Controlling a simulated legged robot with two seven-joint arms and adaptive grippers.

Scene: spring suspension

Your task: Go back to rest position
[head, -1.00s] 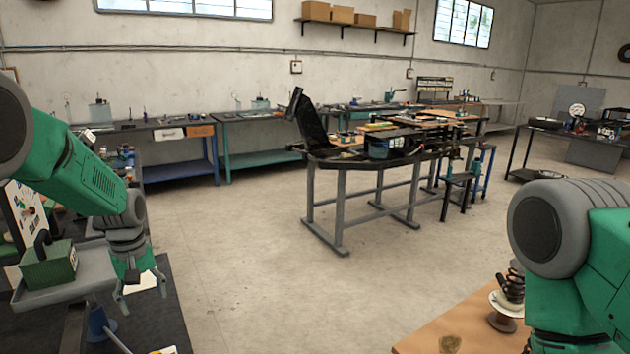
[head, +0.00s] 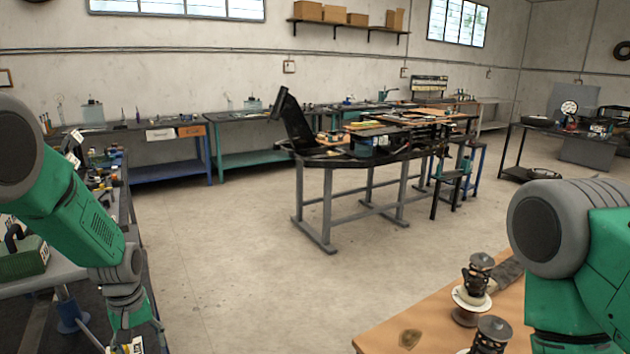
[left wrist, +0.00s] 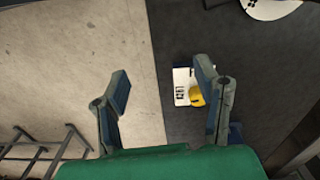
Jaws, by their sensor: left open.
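My left arm comes in from the left in the head view, pointing down. In the left wrist view my left gripper (left wrist: 160,92) has its two fingers wide apart with nothing between them. It hangs above the border between the pale floor and a dark surface. My right arm's green and grey links show at the right edge of the head view. My right gripper is out of the picture.
A wooden table (head: 385,335) with black spring parts (head: 477,275) stands at the lower right. A green box (head: 22,258) sits at the left. A central workbench (head: 330,160) stands ahead, with open floor (head: 225,260) before it.

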